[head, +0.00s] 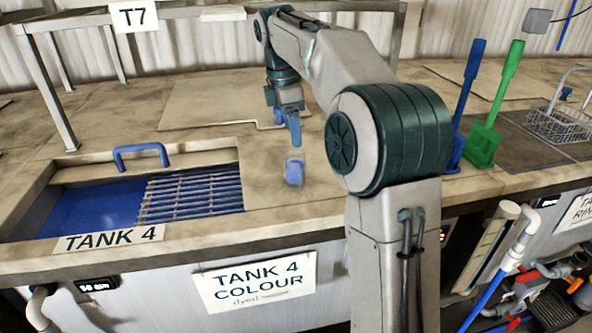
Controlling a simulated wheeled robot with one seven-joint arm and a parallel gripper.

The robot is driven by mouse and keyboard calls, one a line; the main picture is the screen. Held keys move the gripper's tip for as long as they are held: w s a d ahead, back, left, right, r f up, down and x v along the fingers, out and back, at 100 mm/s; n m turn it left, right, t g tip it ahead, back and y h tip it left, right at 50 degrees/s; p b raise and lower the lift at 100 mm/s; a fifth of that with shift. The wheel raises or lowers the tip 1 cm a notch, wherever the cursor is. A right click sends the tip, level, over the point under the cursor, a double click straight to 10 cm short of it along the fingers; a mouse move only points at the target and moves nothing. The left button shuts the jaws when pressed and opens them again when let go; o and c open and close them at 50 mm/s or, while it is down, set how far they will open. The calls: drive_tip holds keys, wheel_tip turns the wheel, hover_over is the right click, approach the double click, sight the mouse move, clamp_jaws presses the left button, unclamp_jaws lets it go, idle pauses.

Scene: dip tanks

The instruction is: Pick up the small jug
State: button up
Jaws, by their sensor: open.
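A small clear jug (294,171) with blue in it stands on the counter, to the right of the tank 4 opening. My gripper (294,140) points down just above and behind the jug in the head view. Its blue fingers look close to the jug's top, but I cannot tell whether they are around it or apart from it. The gripper is open. The jug's handle, if it has one, is too small to make out.
Tank 4 (62,180) holds blue liquid, with a metal grating (195,190) and a blue handle (140,150). A blue paddle (466,95) and a green paddle (500,95) stand right of my arm. A wire basket (558,122) is at far right.

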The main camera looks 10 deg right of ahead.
sight(298, 169)
drive_tip(key=f, duration=0.4)
drive_tip(key=d+f, duration=0.1)
drive_tip(key=f, duration=0.8)
drive_tip(key=shift+s+d, duration=0.1)
drive_tip(key=shift+d, duration=0.2)
drive_tip(key=shift+r, duration=0.1)
drive_tip(key=c, duration=1.3)
